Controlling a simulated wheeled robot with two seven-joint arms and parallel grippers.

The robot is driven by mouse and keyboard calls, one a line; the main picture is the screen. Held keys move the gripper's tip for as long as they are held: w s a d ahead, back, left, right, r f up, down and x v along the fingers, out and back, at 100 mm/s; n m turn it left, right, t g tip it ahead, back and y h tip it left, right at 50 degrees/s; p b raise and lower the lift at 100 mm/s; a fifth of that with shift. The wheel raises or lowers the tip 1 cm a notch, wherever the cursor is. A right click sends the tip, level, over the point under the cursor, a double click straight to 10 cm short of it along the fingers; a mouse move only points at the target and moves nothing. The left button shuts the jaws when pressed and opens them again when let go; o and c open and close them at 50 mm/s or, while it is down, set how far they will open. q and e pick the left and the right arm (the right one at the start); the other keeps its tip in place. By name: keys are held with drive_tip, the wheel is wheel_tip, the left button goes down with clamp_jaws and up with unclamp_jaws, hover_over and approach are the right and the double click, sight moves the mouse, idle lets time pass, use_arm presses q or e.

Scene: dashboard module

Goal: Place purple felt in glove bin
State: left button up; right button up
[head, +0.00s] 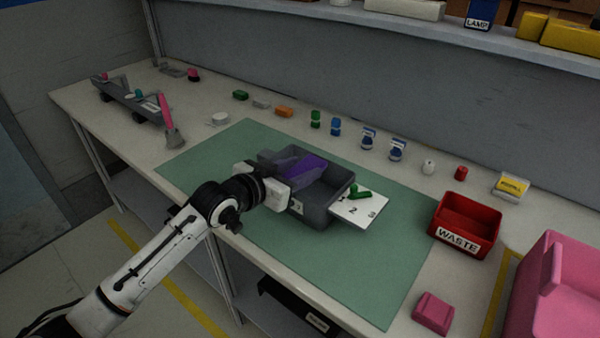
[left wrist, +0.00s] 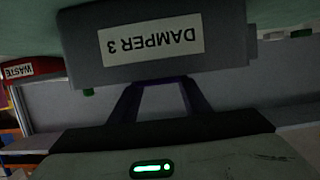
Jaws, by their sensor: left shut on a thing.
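The purple felt (head: 311,166) lies partly over and inside the open dark grey bin (head: 318,215) on the green mat, apparently the glove bin. My left gripper (head: 292,178) is at the bin's left side and appears shut on the felt's near end. I cannot tell whether the felt touches the bin floor. In the left wrist view, the gripper's dark fingers (left wrist: 160,88) reach to the edge of a grey box face (left wrist: 225,45), with an upside-down "DAMPER 3" label. The felt is hard to make out there. My right gripper is not in view.
A white numbered card (head: 372,213) with green pieces adjoins the bin's right side. A red WASTE bin (head: 468,222), a pink block (head: 434,312) and a large pink container (head: 560,295) are farther right. Small coloured parts line the back. The mat's front right is clear.

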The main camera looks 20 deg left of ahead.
use_arm(q)
drive_tip(key=shift+f, duration=0.45)
drive_tip(key=shift+f, duration=0.1)
drive_tip(key=shift+f, duration=0.55)
drive_tip(key=o, duration=1)
drive_tip(key=shift+f, duration=0.15)
drive_tip(key=shift+r, duration=0.4)
drive_tip(key=shift+s+a+r, duration=0.1)
drive_tip(key=shift+s+r, duration=0.15)
drive_tip(key=v, duration=1.1)
drive_tip(key=shift+s+r, duration=0.2)
drive_tip(key=shift+r, duration=0.1)
